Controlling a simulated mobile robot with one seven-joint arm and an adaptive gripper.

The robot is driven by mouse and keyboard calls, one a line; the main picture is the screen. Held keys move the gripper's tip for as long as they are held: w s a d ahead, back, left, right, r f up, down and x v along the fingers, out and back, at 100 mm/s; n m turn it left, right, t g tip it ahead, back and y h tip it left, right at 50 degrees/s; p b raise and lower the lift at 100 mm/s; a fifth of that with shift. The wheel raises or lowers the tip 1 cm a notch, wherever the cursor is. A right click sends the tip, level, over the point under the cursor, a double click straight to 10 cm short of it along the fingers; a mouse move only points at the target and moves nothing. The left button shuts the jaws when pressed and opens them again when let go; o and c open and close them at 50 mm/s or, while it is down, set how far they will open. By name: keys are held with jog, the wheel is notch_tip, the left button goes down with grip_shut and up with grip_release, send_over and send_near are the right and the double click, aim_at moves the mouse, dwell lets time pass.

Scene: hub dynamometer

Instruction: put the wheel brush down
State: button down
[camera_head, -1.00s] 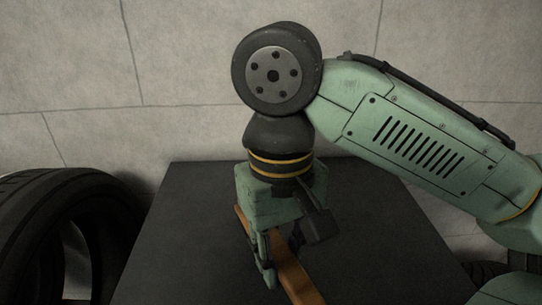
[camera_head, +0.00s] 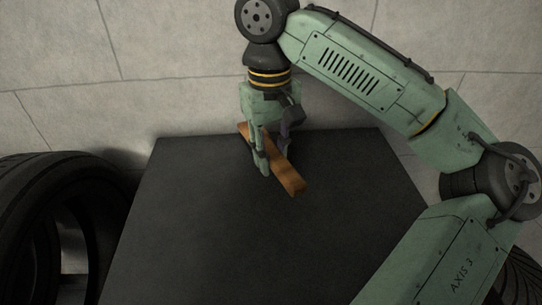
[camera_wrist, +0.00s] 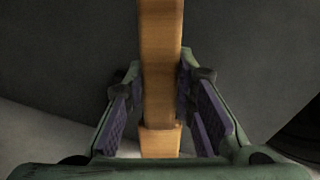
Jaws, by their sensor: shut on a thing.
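The wheel brush (camera_head: 289,176) shows as a long orange-brown wooden bar in the head view. My gripper (camera_head: 273,168) is shut on it, pointing down over the back part of the dark table top (camera_head: 230,230). The brush slants from back left to front right. In the wrist view the brush (camera_wrist: 161,65) runs up the middle between the two purple-padded fingers of my gripper (camera_wrist: 160,110). I cannot tell whether the brush touches the table. Its bristles are not visible.
A large black tyre (camera_head: 35,215) stands left of the table. Part of another tyre (camera_head: 522,275) shows at the lower right, behind my arm. A grey panelled wall (camera_head: 170,60) is close behind the table. The table top is otherwise bare.

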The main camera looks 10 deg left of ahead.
aim_at(271, 176)
jog(key=shift+w+a, duration=0.1)
jog(key=shift+w, duration=0.2)
jog(key=f, duration=0.1)
jog(key=w+f+p, duration=0.1)
jog(key=shift+w+f, duration=0.1)
jog(key=shift+f, duration=0.75)
jog(key=shift+f, duration=0.2)
jog(key=c, duration=1.6)
grip_release()
jog(key=shift+c, duration=0.2)
jog(key=r, duration=1.2)
jog(key=shift+w+a+r, duration=0.15)
jog(key=shift+a+r, duration=0.05)
